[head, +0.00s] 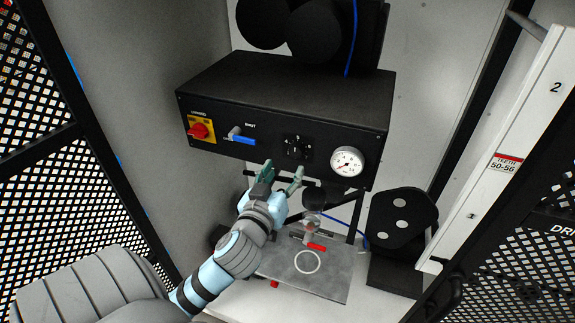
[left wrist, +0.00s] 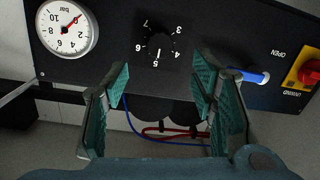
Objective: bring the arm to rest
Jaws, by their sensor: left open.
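My left gripper (head: 280,176) is open and empty in the head view, just in front of the lower edge of a black control box (head: 230,88). In the left wrist view its green-padded fingers (left wrist: 165,108) stand wide apart with nothing between them. Beyond them is a black dial (left wrist: 159,46) with numbers, also in the head view (head: 297,147). My left arm comes in from the lower left. My right gripper shows in neither view.
The box carries a red rotary switch (head: 200,130), a blue-handled lever (head: 243,139) and a pressure gauge (head: 347,161). Below lies a grey plate (head: 335,278) with a pale ring. A black bracket (head: 402,215) stands right. Mesh panels (head: 50,190) flank both sides.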

